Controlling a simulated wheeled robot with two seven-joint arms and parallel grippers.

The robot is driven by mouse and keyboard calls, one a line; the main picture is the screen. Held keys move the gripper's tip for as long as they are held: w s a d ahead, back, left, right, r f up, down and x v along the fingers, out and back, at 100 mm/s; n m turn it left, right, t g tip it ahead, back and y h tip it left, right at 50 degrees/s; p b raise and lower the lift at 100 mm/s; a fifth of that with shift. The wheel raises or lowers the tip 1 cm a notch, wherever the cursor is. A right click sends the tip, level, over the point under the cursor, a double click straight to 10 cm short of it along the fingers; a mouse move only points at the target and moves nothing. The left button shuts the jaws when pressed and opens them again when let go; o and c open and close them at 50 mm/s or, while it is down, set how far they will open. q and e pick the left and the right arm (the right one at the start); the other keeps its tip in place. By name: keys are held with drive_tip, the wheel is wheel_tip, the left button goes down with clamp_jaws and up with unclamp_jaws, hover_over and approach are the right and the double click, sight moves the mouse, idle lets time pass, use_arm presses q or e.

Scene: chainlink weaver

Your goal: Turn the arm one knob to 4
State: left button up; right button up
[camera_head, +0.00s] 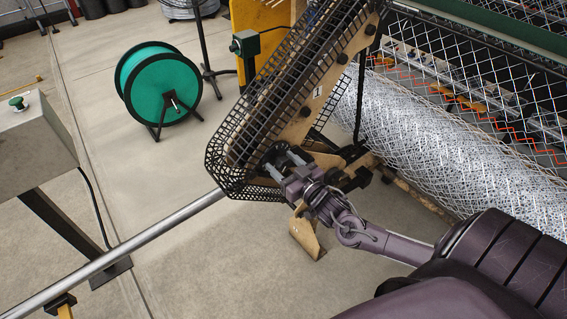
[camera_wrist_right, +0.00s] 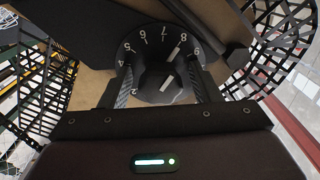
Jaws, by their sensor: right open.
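The black knob (camera_wrist_right: 160,82) sits in the middle of the right wrist view, on a dark dial with white numerals (camera_wrist_right: 150,38) around its upper rim. Its white pointer line leans up and right, near the 8. My right gripper (camera_wrist_right: 161,76) is open, with one finger on each side of the knob; I cannot tell whether they touch it. In the head view the right gripper (camera_head: 283,163) reaches the lower end of the tan arm (camera_head: 328,82), which bears a small white label. The knob is mostly hidden there. My left gripper is not in view.
Black mesh guarding (camera_head: 222,150) wraps the arm's end, close to my right gripper. A roll of woven wire (camera_head: 440,130) lies to the right. A long metal bar (camera_head: 150,238) runs lower left. A green reel (camera_head: 160,85) stands on open concrete floor.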

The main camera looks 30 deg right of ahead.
drive_tip(key=c, duration=1)
drive_tip(key=shift+n, duration=0.3)
drive_tip(key=n+p, duration=0.1)
drive_tip(key=n, duration=0.3)
drive_tip(key=shift+w+r, duration=0.1)
drive_tip(key=n+p, duration=0.1)
drive_tip(key=n, duration=0.4)
drive_tip(key=shift+n, duration=0.3)
drive_tip(key=n+p, duration=0.1)
drive_tip(key=n, duration=1)
drive_tip(key=shift+p, duration=0.4)
drive_tip(key=shift+n, duration=0.3)
